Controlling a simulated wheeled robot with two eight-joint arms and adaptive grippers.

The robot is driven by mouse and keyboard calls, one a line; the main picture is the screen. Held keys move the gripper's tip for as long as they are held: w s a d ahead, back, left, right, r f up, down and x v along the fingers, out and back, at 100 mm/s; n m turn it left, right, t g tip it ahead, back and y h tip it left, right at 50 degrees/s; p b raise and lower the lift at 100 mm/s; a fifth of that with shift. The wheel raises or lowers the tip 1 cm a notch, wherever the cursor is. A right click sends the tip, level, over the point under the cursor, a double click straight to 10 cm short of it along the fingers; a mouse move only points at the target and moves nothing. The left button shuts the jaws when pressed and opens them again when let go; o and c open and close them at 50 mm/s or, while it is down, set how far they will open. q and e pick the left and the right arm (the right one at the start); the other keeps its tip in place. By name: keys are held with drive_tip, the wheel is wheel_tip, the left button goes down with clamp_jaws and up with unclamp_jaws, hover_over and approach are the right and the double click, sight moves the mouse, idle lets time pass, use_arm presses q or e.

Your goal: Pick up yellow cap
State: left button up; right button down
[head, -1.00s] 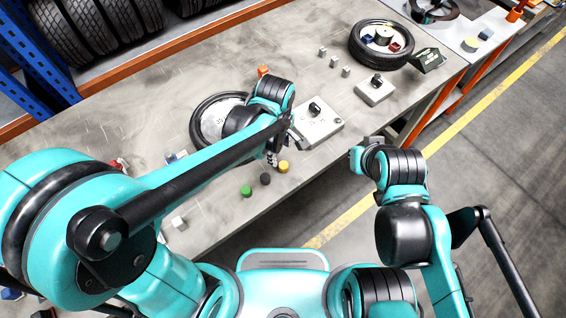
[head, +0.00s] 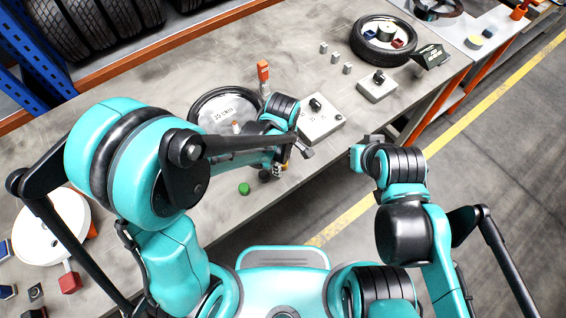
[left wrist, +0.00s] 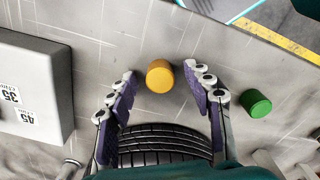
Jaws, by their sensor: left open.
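The yellow cap (left wrist: 160,76) stands on the table between the fingertips of my left gripper (left wrist: 160,82), apart from both fingers. The gripper is open, with one finger on each side of the cap. In the head view my left gripper (head: 278,169) is low over the table's front part and mostly hides the yellow cap. A dark cap (head: 264,174) and a green cap (head: 244,189) stand beside it on the left. The green cap (left wrist: 256,103) is outside the right finger in the left wrist view. My right gripper (head: 362,153) hangs off the table; its fingers are unclear.
A grey box with a black knob (head: 318,124) stands just beyond the left gripper. The table's front edge is close. Another tyre (head: 362,50) lies farther back.

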use_arm(q)
drive_tip(key=c, duration=0.9)
drive_tip(key=shift+r, duration=0.1)
